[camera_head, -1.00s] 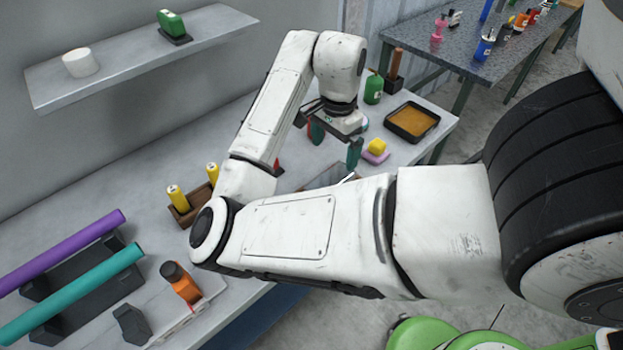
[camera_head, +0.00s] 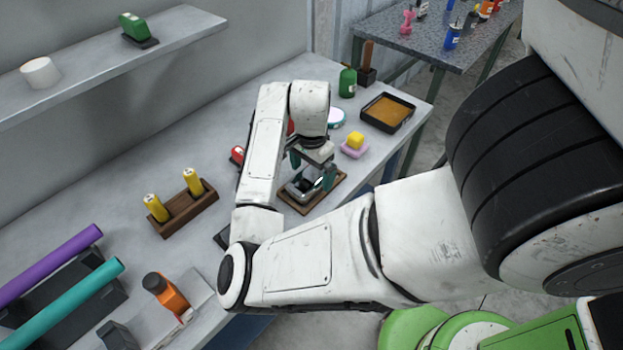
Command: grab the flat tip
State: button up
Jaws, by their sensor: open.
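My gripper (camera_head: 313,172) has teal fingers that are apart, with nothing seen between them. It points down over a brown wooden tray (camera_head: 327,201). A shiny metal piece (camera_head: 301,188), which looks like the flat tip, lies in this tray just below and between the fingers. The gripper and arm hide part of the metal piece and the tray's far side. I cannot tell whether the fingers touch the piece.
A pink-and-yellow block (camera_head: 354,143), a black pan of brown contents (camera_head: 388,112) and a green bottle (camera_head: 347,82) stand beyond the gripper. A wooden holder with yellow cylinders (camera_head: 184,214) is to the left. A red item (camera_head: 237,155) shows behind my arm.

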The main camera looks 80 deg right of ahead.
jog(key=shift+f, duration=0.1)
jog(key=shift+c, duration=0.3)
jog(key=c, duration=1.2)
jog(key=shift+c, duration=0.2)
